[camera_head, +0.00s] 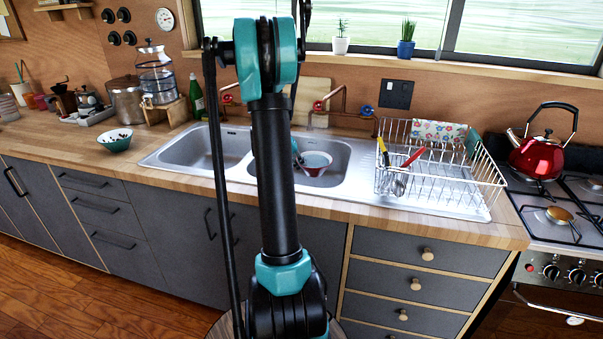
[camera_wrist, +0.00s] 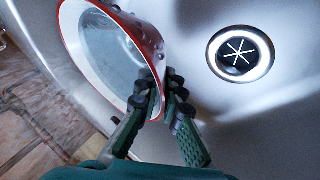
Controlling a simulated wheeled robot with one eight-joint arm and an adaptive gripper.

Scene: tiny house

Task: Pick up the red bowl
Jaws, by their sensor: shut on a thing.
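The red bowl (camera_head: 316,164), red outside with a pale inside, is in the right-hand sink basin in the head view. In the wrist view the red bowl (camera_wrist: 110,55) fills the upper left, tilted with its opening facing left. My gripper (camera_wrist: 163,95) is shut on the bowl's wall at its lower right edge, one finger on each side. Whether the bowl touches the basin floor I cannot tell.
The sink (camera_head: 225,160) has two basins, with a drain (camera_wrist: 240,53) near the bowl. A wire dish rack (camera_head: 450,180) stands right of it, beside the stove with a red kettle (camera_head: 540,155). A teal bowl (camera_head: 115,142) is on the left counter. Taps stand behind the basins.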

